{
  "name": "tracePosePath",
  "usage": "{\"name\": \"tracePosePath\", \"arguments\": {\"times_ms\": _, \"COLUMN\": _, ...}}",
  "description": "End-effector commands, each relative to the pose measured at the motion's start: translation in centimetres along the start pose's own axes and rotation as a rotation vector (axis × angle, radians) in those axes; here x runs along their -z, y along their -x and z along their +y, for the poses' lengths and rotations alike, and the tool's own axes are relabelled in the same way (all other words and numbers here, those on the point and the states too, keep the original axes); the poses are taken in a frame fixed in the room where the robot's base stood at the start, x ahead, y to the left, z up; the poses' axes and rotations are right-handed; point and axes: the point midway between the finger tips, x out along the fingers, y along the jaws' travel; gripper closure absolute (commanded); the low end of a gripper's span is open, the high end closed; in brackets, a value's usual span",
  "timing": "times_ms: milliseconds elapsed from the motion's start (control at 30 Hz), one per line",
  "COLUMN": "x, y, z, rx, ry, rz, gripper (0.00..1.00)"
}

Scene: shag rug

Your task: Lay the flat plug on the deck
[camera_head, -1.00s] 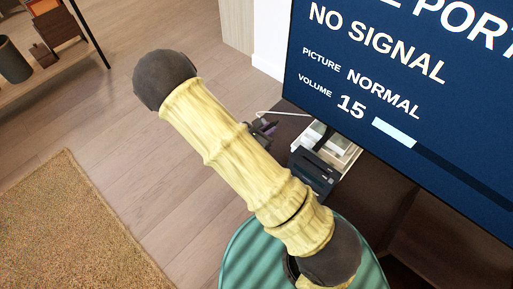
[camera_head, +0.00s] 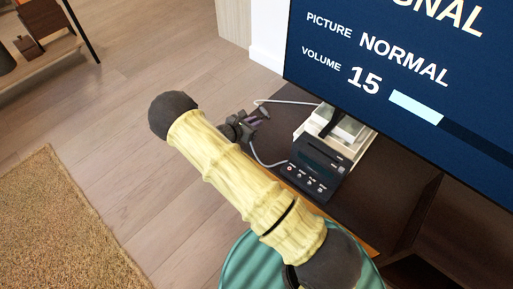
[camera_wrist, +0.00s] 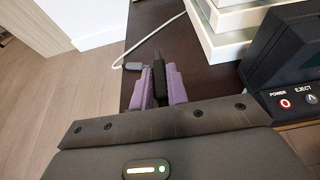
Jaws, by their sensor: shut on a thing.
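The flat plug (camera_wrist: 158,80) is a small dark piece between my gripper's purple fingers in the wrist view. A grey connector end (camera_wrist: 132,66) with a white cable sits beside the fingers. My gripper (camera_wrist: 158,92) is shut on the plug, over the front edge of the dark cabinet. In the head view my gripper (camera_head: 252,120) is small, left of the deck and partly hidden by my arm. The deck (camera_head: 320,163) is a black box with a row of front buttons, on the cabinet. In the wrist view the deck (camera_wrist: 285,65) is at right, apart from the plug.
A stack of white boxes or books (camera_head: 345,130) stands behind the deck. The white cable (camera_head: 290,101) runs across the cabinet top. Wood floor and a shag rug (camera_head: 60,225) lie at left.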

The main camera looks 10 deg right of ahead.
Motion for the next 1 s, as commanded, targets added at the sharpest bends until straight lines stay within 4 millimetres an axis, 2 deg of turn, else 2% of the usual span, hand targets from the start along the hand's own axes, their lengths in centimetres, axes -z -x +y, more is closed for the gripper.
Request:
{"name": "tracePosePath", "arguments": {"times_ms": 33, "x": 1.3, "y": -0.9, "z": 0.6, "rx": -0.003, "ry": -0.002, "rz": -0.001, "gripper": 1.0}}
{"name": "tracePosePath", "arguments": {"times_ms": 100, "x": 1.8, "y": -1.4, "z": 1.1, "rx": -0.006, "ry": -0.002, "rz": 0.001, "gripper": 1.0}}
{"name": "tracePosePath", "arguments": {"times_ms": 500, "x": 1.9, "y": -1.5, "z": 1.3, "rx": -0.008, "ry": 0.0, "rz": 0.003, "gripper": 1.0}}
{"name": "tracePosePath", "arguments": {"times_ms": 800, "x": 6.1, "y": -3.2, "z": 1.3, "rx": -0.007, "ry": 0.001, "rz": 0.003, "gripper": 1.0}}
{"name": "tracePosePath", "arguments": {"times_ms": 1000, "x": 6.4, "y": -3.3, "z": 1.4, "rx": -0.008, "ry": 0.0, "rz": 0.003, "gripper": 1.0}}
